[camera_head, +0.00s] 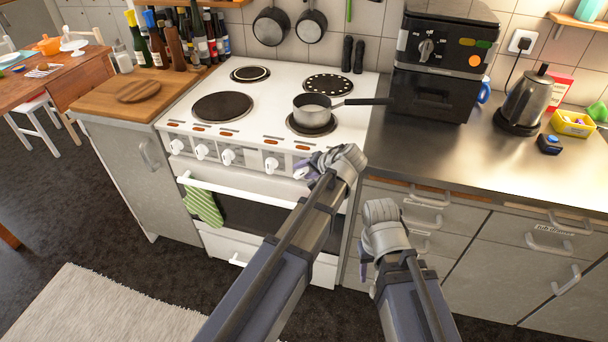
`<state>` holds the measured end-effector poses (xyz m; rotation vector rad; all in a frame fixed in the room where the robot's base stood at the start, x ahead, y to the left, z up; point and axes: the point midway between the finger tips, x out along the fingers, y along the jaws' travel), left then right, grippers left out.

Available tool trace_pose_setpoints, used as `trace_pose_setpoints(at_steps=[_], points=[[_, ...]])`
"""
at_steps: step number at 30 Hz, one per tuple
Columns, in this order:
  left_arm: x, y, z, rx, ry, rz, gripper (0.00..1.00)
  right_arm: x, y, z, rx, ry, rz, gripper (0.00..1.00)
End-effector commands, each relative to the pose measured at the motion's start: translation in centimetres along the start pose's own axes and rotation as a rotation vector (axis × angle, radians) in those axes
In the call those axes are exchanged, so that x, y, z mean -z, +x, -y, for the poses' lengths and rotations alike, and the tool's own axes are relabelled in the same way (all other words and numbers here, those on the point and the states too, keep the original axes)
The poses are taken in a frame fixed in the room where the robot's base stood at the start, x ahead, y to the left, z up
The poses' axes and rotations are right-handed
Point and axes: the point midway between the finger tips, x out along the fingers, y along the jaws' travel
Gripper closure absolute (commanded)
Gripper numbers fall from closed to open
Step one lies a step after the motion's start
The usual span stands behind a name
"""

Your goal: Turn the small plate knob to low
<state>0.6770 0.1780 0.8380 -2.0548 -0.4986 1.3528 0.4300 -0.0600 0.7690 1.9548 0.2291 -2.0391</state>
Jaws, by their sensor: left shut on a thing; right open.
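The white cooker (262,140) has a row of several white knobs along its front panel, including one at the far left (177,146) and one right of the middle (271,165). My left gripper (304,172) is at the right end of this row, shut on the rightmost knob, which it mostly hides. The knob's pointer and setting cannot be read, and I cannot tell from any label which knob is the small plate's. My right gripper (371,284) is open, low in front of the drawers right of the cooker, apart from the knobs.
A small saucepan (312,108) stands on the front right plate (312,129), its handle pointing right. Drawer handles (424,219) stick out near my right arm.

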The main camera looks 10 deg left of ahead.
Motion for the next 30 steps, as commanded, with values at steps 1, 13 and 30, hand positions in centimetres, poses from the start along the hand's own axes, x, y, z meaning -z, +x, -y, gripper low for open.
trace_pose_setpoints(at_steps=[1, 13, 30], points=[[0.08, 0.11, -0.25, 0.009, 0.005, -0.001, 1.00, 0.02, 0.36, 0.04, 0.000, 0.000, 0.000, 0.50], [0.18, -0.03, -0.05, 0.040, 0.017, -0.002, 1.00, 0.03, 0.58, 0.06, 0.000, 0.000, 0.000, 0.50], [0.11, -0.10, 0.03, 0.039, 0.017, -0.001, 0.44, 0.03, 0.48, 0.05, 0.000, 0.000, 0.000, 0.50]])
